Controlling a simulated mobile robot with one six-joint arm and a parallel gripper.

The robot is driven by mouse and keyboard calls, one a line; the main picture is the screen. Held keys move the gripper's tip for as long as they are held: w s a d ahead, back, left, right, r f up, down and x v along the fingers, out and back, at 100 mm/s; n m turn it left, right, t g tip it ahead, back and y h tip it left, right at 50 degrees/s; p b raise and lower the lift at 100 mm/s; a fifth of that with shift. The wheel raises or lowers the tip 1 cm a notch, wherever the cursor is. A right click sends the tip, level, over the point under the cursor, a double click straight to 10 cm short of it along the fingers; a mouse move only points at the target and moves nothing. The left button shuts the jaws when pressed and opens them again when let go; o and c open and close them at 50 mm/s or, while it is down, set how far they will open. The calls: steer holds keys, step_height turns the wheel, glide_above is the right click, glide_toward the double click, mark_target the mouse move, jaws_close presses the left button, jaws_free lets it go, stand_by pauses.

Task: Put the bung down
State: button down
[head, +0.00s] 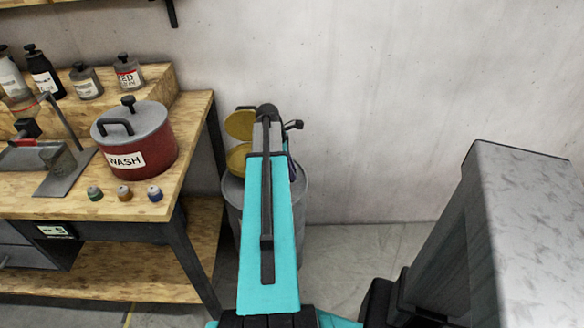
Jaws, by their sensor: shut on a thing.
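My turquoise arm reaches up from the bottom middle in the head view, and its dark wrist end is over a grey bin. The jaws of my gripper are hidden behind the arm. I see no bung that I can make out for sure, so what is between the jaws does not show. The grey bin (231,203) stands on the floor against the wall, partly covered by my arm. Two yellow round parts (240,125) show at its top, one above the other.
A wooden workbench (60,190) on the left holds a red pot marked WASH (135,145), a metal stand (68,170), several bottles (86,82) and three small capped jars (124,193) near its front edge. Grey floor (345,262) is open right of my arm.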

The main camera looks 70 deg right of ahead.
steer(key=shift+w+d+f, duration=0.1)
steer(key=shift+w+d, duration=0.15)
steer(key=shift+d, duration=0.55)
steer(key=shift+w+d+f, duration=0.1)
steer(key=shift+w+d, duration=0.1)
steer(key=shift+d, duration=0.6)
steer(key=shift+w+d, duration=0.25)
steer(key=shift+d, duration=0.55)
steer(key=shift+f+p, duration=0.3)
steer(key=shift+f, duration=1.45)
steer(key=shift+f, duration=0.1)
steer(key=c, duration=1.4)
jaws_free()
steer(key=shift+c, duration=0.2)
steer(key=v, duration=1.2)
